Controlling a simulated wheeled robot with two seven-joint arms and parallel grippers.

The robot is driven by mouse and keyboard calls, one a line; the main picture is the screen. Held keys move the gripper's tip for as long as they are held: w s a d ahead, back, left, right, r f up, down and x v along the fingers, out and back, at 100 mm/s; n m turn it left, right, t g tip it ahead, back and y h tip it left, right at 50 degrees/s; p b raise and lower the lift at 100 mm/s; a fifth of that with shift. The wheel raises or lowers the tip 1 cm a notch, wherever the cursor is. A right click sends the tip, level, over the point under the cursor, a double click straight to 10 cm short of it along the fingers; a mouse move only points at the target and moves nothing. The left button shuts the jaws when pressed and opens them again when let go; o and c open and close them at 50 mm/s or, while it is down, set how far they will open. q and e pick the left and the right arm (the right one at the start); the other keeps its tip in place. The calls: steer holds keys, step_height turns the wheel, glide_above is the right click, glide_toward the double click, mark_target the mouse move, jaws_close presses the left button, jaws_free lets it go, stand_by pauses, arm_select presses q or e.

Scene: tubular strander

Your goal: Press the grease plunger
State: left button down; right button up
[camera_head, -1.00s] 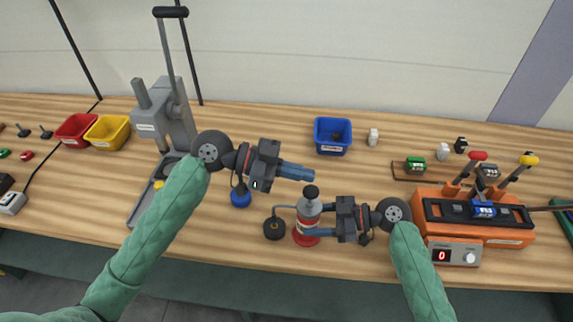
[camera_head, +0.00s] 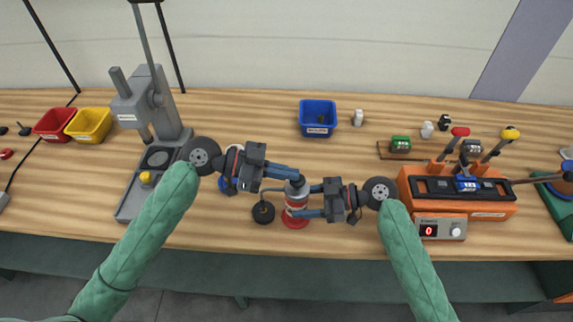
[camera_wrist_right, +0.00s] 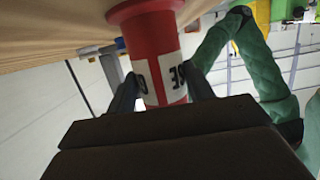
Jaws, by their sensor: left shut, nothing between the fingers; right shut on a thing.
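The grease dispenser (camera_head: 296,220) stands upright on the bench, with a red base and body, a white label and a grey top. It also shows in the right wrist view as a red cylinder (camera_wrist_right: 152,40), upside down in that picture. My right gripper (camera_head: 303,201) is shut on its body from the right. My left gripper (camera_head: 293,173) is shut and empty. Its fingertips are at the plunger's dark knob (camera_head: 298,181) on the dispenser's top and partly cover it. I cannot tell whether they press on it.
A black round piece (camera_head: 263,212) stands just left of the dispenser. A grey press (camera_head: 150,110) stands at the left, and an orange machine with levers (camera_head: 480,209) at the right. A blue bin (camera_head: 318,112) stands behind. The bench between bin and dispenser is clear.

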arm_select(q)
steer(key=shift+f, duration=0.25)
steer(key=r, duration=0.2)
steer(key=a+r, duration=0.1)
steer(key=r, duration=0.1)
steer(key=shift+r, duration=0.2)
steer(key=v, duration=0.9)
stand_by(0.3)
step_height(320, 180, up, 3)
stand_by(0.4)
steer(key=shift+d, duration=0.1)
